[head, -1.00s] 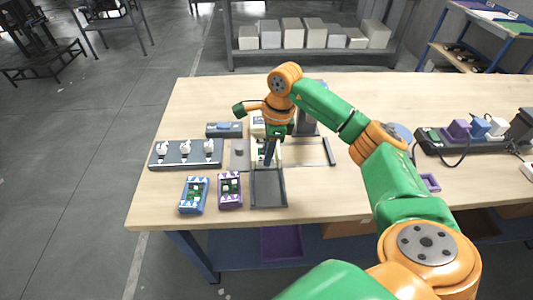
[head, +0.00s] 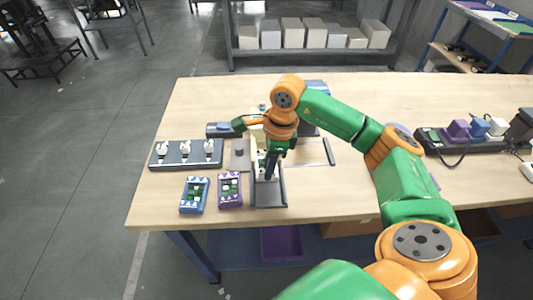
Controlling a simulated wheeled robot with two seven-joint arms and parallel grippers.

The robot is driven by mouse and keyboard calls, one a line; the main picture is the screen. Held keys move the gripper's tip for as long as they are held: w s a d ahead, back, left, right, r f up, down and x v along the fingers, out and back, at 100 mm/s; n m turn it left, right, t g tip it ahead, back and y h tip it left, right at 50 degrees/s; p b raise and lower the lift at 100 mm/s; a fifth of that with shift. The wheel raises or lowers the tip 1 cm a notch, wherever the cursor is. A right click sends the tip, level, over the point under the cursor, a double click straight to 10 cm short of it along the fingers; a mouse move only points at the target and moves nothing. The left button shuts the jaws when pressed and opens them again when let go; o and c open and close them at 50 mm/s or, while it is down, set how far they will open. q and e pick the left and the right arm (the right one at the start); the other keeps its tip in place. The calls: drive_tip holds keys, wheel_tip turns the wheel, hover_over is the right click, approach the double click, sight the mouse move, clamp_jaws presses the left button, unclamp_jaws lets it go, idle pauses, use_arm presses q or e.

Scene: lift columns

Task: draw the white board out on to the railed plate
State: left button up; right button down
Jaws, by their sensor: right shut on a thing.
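The railed plate (head: 269,199) is a dark flat tray with raised side rails, near the front edge of the table. My right gripper (head: 269,175) is low over the rear part of this plate, with its fingers pointing down. It is shut on the white board (head: 260,163), a pale strip that shows just left of the fingers. The board reaches from behind the gripper towards the plate; my wrist and fingers hide much of it. My left gripper is not in view.
A blue device (head: 194,195) and a purple device (head: 230,190) lie left of the plate. A dark strip with white knobs (head: 186,154) lies farther left. A power strip (head: 480,138) with plugs lies at the right. The table front right of the plate is clear.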

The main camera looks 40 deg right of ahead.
drive_tip(key=shift+s+a, duration=0.5)
drive_tip(key=shift+s, duration=0.3)
drive_tip(key=shift+s+a, duration=0.45)
drive_tip(key=shift+s, duration=0.3)
drive_tip(key=shift+s+a, duration=0.5)
drive_tip(key=shift+s, duration=0.3)
drive_tip(key=c, duration=0.8)
unclamp_jaws()
drive_tip(key=shift+r, duration=0.1)
wheel_tip(320, 180, up, 6)
drive_tip(key=p, duration=0.4)
drive_tip(key=shift+s, duration=0.1)
